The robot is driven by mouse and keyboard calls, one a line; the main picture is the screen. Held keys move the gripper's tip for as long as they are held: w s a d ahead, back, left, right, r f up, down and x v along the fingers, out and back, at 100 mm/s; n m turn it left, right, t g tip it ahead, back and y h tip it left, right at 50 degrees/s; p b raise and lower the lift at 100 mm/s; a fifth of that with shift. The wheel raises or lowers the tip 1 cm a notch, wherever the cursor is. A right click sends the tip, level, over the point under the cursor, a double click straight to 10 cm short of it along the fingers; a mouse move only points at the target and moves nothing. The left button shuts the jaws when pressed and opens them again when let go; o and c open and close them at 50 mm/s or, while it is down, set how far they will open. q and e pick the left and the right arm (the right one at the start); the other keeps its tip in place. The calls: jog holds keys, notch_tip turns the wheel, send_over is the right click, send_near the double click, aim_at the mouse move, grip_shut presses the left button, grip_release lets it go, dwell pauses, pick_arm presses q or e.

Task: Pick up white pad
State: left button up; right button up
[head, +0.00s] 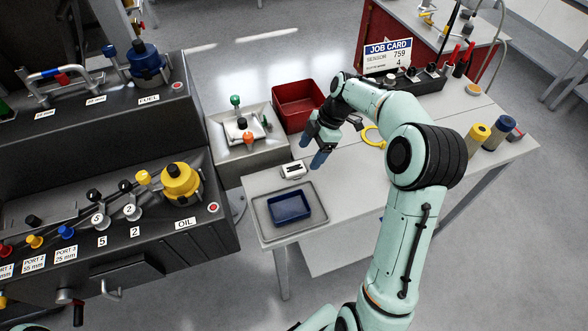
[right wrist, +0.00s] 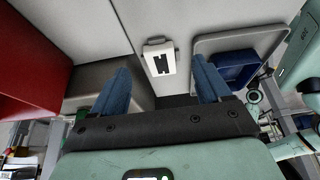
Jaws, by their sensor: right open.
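A small white pad (head: 293,170) with dark marks on its top lies on the grey table near its left edge, just behind a grey tray. In the right wrist view the white pad (right wrist: 160,48) shows between the two blue fingertips, beyond them, with nothing touching it. My right gripper (head: 312,150) is open and empty, above the table and slightly right of and behind the pad in the head view. My left gripper does not show.
The grey tray (head: 262,226) holding a blue bin (head: 290,219) is in front of the pad. A red bin (head: 299,88) stands behind. A grey fixture (head: 226,157) with coloured knobs stands left. The table's middle is clear; a yellow ring (head: 368,139) lies farther right.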

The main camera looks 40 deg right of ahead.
aim_at(302, 165)
jog(key=x, duration=0.5)
jog(key=shift+d, duration=0.1)
jog(key=c, duration=1.1)
jog(key=shift+r, duration=0.1)
notch_tip(302, 165, up, 10)
jog(key=shift+f+p, duration=0.1)
jog(key=shift+p, duration=0.2)
